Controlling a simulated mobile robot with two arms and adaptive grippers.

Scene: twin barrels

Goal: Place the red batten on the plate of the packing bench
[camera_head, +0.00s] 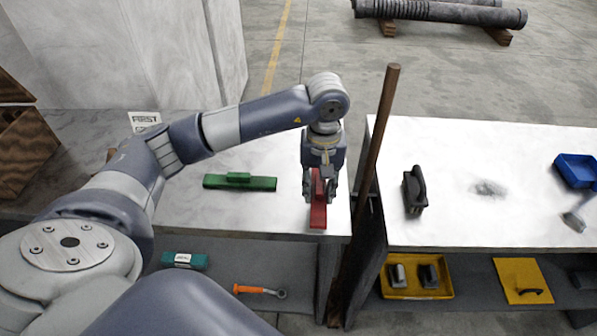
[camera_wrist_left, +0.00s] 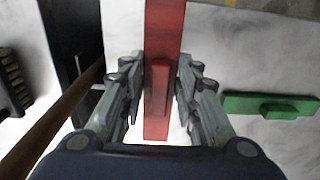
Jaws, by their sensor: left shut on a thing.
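The red batten (camera_head: 318,217) is a long flat bar with a raised grip block along its middle. It is over the right end of the left white bench top (camera_head: 200,217); I cannot tell whether it touches the top. My left gripper (camera_head: 320,192) points down and is shut on the batten's grip block. In the left wrist view the batten (camera_wrist_left: 165,30) runs lengthwise between the fingers of the gripper (camera_wrist_left: 158,82). My right gripper is not in view. I cannot tell which bench is the packing bench, and no separate plate stands out.
A green batten (camera_head: 257,184) lies on the left top. A brown post (camera_head: 377,140) rises between the benches. The right bench top (camera_head: 450,150) holds a black brush (camera_head: 414,195) and a blue bin (camera_head: 574,170), with free room between. A yellow tray (camera_head: 440,290) sits on the lower shelf.

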